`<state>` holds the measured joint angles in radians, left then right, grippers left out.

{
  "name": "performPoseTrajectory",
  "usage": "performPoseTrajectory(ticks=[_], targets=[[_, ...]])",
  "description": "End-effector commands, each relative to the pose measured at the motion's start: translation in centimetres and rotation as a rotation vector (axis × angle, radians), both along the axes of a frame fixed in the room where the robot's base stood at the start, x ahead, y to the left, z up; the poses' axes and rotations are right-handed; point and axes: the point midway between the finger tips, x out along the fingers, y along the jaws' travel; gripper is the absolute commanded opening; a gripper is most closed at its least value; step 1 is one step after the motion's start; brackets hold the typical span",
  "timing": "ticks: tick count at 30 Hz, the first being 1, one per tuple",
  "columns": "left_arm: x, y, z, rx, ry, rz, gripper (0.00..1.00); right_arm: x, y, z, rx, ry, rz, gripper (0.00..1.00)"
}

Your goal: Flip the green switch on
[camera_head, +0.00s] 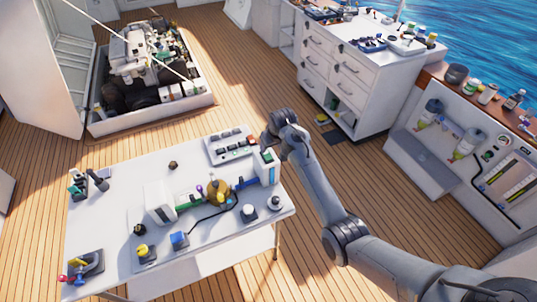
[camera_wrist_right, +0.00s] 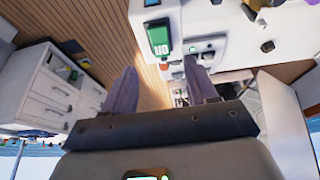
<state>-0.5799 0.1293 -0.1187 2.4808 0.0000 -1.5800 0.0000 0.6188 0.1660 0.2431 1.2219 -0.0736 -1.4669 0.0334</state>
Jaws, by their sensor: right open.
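The green switch (camera_wrist_right: 159,38) shows in the right wrist view on the face of a white box (camera_wrist_right: 178,12), with upside-down white lettering on it. In the head view this appears to be the white box (camera_head: 266,170) at the right end of the white table, with a small dark and green patch on top. My right gripper (camera_wrist_right: 160,66) is open and empty, its fingers pointing toward the switch, which shows between and beyond the fingertips. In the head view my right gripper (camera_head: 270,142) is just behind the box, partly hidden by my arm. My left gripper is in neither view.
A drawer cabinet (camera_head: 340,75) stands behind. An open engine hatch (camera_head: 150,118) is at upper left. Wooden deck lies between.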

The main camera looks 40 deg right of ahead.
Motion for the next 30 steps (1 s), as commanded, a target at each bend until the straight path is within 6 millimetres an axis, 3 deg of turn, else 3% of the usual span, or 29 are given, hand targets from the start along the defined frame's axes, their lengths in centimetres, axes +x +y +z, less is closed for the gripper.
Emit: performPoseTrajectory(ticks=[6, 15, 30], targets=[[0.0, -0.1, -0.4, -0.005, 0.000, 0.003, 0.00, 1.3, -0.3, -3.5, -0.001, 0.003, 0.001, 0.57], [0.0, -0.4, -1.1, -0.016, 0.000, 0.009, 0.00, 2.7, -0.7, -6.9, 0.000, 0.000, 0.000, 0.57], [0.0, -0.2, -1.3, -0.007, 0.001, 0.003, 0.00, 3.2, -0.8, -8.0, -0.001, 0.000, 0.001, 0.57]])
